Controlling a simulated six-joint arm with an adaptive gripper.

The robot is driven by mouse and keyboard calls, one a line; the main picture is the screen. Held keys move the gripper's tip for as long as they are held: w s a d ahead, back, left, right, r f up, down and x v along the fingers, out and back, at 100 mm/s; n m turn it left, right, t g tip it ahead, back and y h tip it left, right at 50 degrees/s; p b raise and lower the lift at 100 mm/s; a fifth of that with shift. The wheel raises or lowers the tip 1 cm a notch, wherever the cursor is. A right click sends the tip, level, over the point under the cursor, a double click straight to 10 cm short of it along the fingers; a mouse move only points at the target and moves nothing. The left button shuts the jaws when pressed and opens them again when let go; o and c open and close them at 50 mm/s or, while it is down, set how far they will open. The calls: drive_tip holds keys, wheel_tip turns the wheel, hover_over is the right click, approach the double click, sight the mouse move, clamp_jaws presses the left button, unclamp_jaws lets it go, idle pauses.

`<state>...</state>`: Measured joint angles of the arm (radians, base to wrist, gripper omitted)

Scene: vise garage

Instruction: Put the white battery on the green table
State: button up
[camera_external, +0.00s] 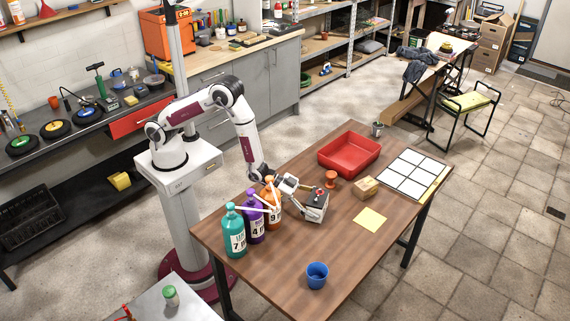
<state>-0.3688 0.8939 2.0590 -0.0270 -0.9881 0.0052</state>
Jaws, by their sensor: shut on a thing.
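The white battery (314,212) is a pale box with a dark top and a red spot on it. It is at the left-middle of the brown wooden table, just right of the bottles. My gripper (304,190) reaches over it from the left and is shut on its upper part. I cannot tell whether the battery rests on the wood or is slightly raised. The green table (469,102) is a small yellow-green top on a black frame, standing at the upper right, apart from the wooden table. Its top looks bare.
Teal (234,232), purple (254,220) and orange (272,205) bottles stand close to my gripper. The wooden table (290,250) also holds a red tray (348,153), a wooden block (366,187), a white grid board (411,174) and a blue cup (317,275). Floor separates the tables.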

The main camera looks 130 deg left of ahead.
drive_tip(key=shift+w+r, duration=0.1)
drive_tip(key=o, duration=2)
drive_tip(key=shift+f, duration=0.2)
drive_tip(key=shift+o, duration=0.2)
drive_tip(key=shift+r, duration=0.15)
drive_tip(key=shift+v, duration=3.85)
drive_tip(key=shift+o, duration=0.4)
